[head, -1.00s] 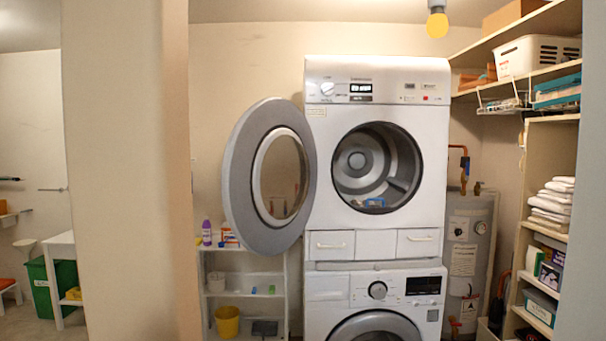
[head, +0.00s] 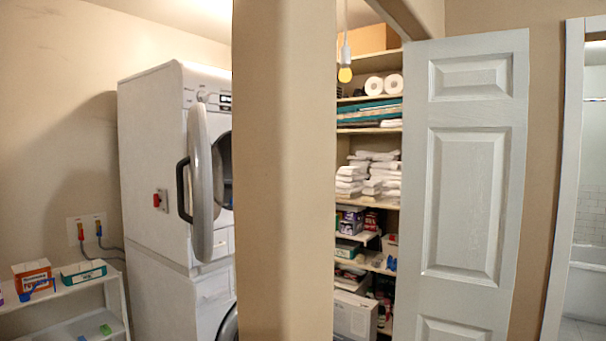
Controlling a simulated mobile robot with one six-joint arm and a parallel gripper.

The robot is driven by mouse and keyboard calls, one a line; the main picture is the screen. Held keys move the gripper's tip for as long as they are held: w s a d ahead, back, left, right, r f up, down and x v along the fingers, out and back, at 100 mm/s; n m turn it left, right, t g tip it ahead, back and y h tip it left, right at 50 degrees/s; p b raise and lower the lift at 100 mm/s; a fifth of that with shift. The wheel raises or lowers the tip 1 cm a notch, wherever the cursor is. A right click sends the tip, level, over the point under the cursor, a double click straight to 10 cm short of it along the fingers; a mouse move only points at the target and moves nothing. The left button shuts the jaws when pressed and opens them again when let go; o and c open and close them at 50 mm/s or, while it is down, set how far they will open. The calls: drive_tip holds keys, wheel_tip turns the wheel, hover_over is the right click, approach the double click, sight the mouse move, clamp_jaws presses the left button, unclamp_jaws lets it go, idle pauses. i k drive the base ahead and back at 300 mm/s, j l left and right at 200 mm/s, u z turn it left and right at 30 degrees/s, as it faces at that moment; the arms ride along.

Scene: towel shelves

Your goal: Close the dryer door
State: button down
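The white dryer (head: 150,150) stands stacked on a washer (head: 165,290) at the left of the head view, seen from its side. Its round grey door (head: 201,185) is swung open and stands out from the front, seen nearly edge-on with a dark handle (head: 181,190) on its left. Part of the dark drum opening (head: 224,165) shows behind the door. The wall edge hides the right part of the dryer front. My gripper is not in view.
A wall end (head: 283,180) stands close in front, between the dryer and the towel shelves (head: 368,130). A white panelled door (head: 470,180) stands open at the right. A low white shelf (head: 60,290) with boxes is at the lower left.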

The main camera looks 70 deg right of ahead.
sight(201, 186)
drive_tip(key=i+z, duration=0.2)
drive_tip(key=z, duration=0.25)
drive_tip(key=i+z, duration=0.25)
drive_tip(key=z, duration=0.15)
drive_tip(key=i+z, duration=0.25)
drive_tip(key=z, duration=0.2)
drive_tip(key=i+j+z, duration=0.15)
drive_tip(key=z, duration=0.25)
drive_tip(key=i+j+z, duration=0.15)
drive_tip(key=j+z, duration=0.15)
drive_tip(key=z, duration=0.15)
